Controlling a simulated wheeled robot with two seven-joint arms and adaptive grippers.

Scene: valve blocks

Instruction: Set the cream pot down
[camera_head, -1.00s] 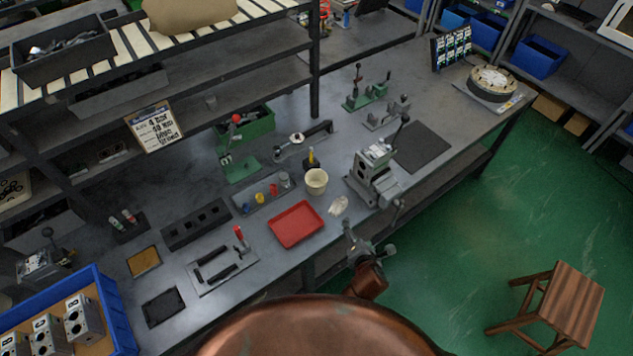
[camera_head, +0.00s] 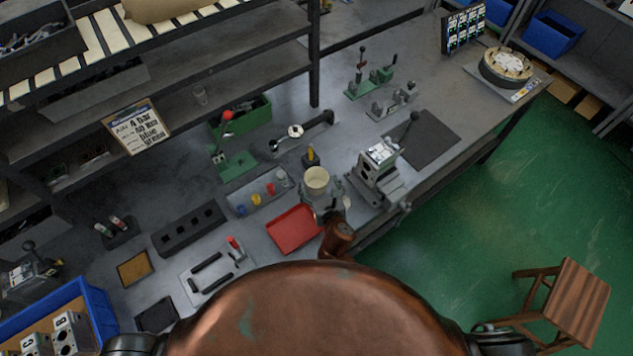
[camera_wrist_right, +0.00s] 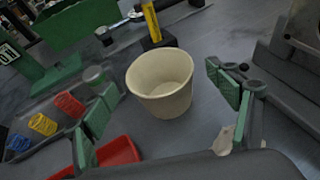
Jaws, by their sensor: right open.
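The cream pot (camera_head: 316,180) stands upright on the grey bench, behind the red tray. It is round, open-topped and looks empty; it also shows in the right wrist view (camera_wrist_right: 160,88). My right gripper (camera_head: 322,191) is at the pot, its arm coming from the front. In the right wrist view, its green-padded fingers (camera_wrist_right: 160,100) are spread wide, one on each side of the pot, with gaps between pads and pot. My left gripper is not in view.
A red tray (camera_head: 293,229) lies in front of the pot. A yellow-topped tool in a black block (camera_head: 311,157) stands close behind. A grey machine (camera_head: 378,168) stands at the right.

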